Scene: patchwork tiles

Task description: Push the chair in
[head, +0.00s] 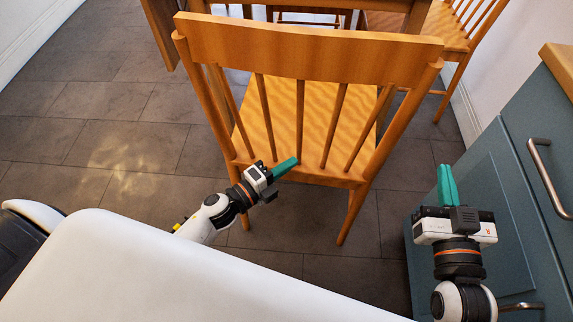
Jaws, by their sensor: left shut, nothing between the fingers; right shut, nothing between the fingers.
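The wooden chair (310,52) stands upright with its slatted back toward me and its seat (285,115) facing away, toward the table. A wooden table (395,12) is at the top of the head view, partly cut off, just beyond the chair. My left gripper (285,167) is shut and empty, with its green fingertips at the lower rear of the chair, by the base of the slats. I cannot tell whether they touch it. My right gripper (447,185) is shut and empty, to the right of the chair and apart from it, in front of the blue-grey cabinet.
A blue-grey cabinet (495,190) with metal handles and a wooden top stands close on the right, by my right arm. Another wooden chair (449,30) stands at the upper right near a white wall. The tiled floor (110,130) to the left is clear.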

